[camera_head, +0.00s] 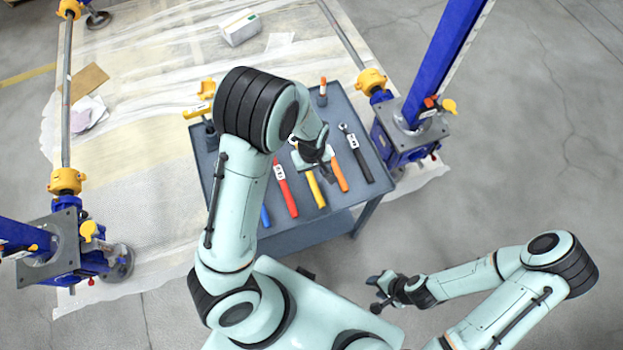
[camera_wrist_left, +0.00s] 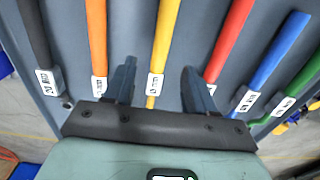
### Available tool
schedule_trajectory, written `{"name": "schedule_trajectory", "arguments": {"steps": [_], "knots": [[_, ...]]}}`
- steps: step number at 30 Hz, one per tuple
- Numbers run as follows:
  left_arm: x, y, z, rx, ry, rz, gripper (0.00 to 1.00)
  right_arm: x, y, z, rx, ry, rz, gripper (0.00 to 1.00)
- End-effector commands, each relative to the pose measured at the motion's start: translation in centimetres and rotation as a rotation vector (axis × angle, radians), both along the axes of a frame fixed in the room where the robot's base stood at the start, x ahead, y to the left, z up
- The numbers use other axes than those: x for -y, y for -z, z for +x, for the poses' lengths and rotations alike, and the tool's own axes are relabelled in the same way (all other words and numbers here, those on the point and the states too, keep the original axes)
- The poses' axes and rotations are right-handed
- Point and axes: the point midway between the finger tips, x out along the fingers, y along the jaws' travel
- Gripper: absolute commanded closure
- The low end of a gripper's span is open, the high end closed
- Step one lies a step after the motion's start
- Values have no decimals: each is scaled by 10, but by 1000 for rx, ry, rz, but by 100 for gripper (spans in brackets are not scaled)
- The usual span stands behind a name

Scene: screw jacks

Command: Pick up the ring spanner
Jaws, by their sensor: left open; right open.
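Long-handled tools lie side by side on the blue-grey trolley top (camera_head: 345,200). The yellow-handled one (camera_head: 316,188) is below my left gripper (camera_head: 322,170). In the left wrist view, the yellow handle (camera_wrist_left: 164,40) runs between the two spread fingers of this gripper (camera_wrist_left: 158,72). The gripper is open and empty. Also there are a red handle (camera_head: 287,190), an orange one (camera_head: 339,175), a blue one (camera_head: 265,215) and a black one (camera_head: 356,153). I cannot tell which tool is the ring spanner; several heads are hidden by my arm. My right gripper (camera_head: 380,292) is open, empty and away from the trolley.
Blue jack stands (camera_head: 403,140) with yellow knobs rise right of the trolley, and others (camera_head: 65,245) stand at left. A white box (camera_head: 240,28) lies on the sheeted floor behind. An upright orange-topped tool (camera_head: 322,92) stands at the trolley's back edge. Floor at right is clear.

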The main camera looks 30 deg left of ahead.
Motion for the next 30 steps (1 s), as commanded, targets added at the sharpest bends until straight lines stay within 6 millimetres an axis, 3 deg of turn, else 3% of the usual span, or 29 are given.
{"name": "schedule_trajectory", "arguments": {"steps": [10, 20, 25, 30], "knots": [[-1, 45, -1, -2, 0, 1, 45, 0, 4, -3, -3, 0, 0, 57], [0, 51, 0, 1, 0, -1, 45, 0, 4, -3, -3, 0, 0, 57], [0, 51, 0, 1, 1, -1, 100, 0, 4, -3, -3, 0, 0, 57], [0, 51, 0, 2, 1, -1, 100, 0, 4, -3, -3, 0, 0, 57]]}}
